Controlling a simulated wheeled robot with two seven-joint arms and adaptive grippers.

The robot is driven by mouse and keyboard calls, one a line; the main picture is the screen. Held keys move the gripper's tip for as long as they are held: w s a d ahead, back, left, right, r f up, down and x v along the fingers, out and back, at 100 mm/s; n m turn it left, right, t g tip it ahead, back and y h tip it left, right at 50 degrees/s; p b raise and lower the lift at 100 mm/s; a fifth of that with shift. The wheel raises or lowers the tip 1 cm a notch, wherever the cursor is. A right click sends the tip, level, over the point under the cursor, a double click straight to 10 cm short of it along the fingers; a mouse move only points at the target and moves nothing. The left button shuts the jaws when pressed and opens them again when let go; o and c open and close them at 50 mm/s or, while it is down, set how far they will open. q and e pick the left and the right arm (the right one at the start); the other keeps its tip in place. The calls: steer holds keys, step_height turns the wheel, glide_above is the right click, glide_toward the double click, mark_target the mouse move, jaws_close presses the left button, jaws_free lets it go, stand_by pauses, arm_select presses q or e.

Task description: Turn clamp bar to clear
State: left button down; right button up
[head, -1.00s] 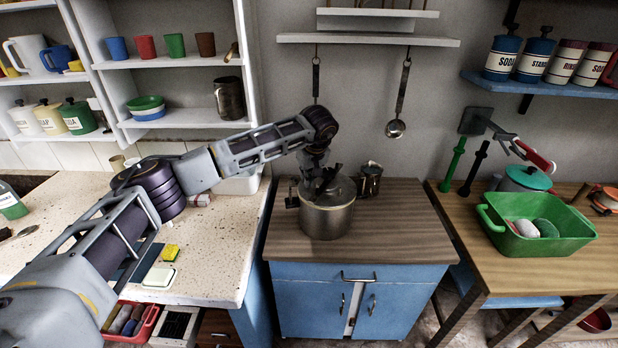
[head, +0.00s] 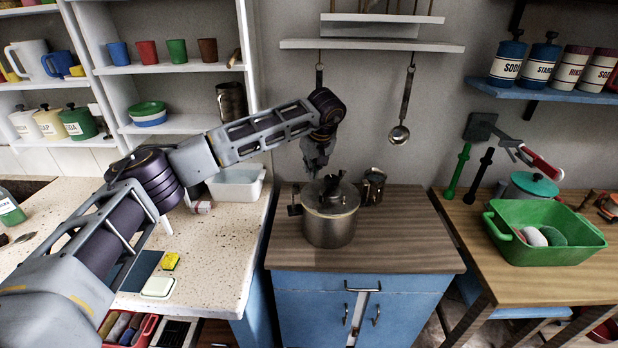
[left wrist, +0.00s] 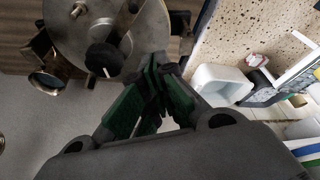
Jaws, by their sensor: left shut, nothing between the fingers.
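A steel pot (head: 330,220) stands on the brown top of the blue cabinet. Its lid carries a dark clamp bar (head: 333,184). In the left wrist view the round lid (left wrist: 80,35) shows at the top, with a black knob (left wrist: 103,59) and part of the bar across it. My left gripper (head: 318,168) is above and slightly behind the pot, pointing down. In the left wrist view its green-padded fingers (left wrist: 157,65) are shut and empty, beside the lid's edge. I cannot tell the bar's exact angle. My right gripper is not in view.
A small metal mug (head: 372,187) stands behind the pot on the right. A ladle (head: 399,133) hangs on the wall above. A white tub (head: 237,186) sits on the speckled counter to the left. The cabinet top right of the pot is clear.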

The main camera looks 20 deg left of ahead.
arm_select(q)
steer(key=shift+v, duration=1.95)
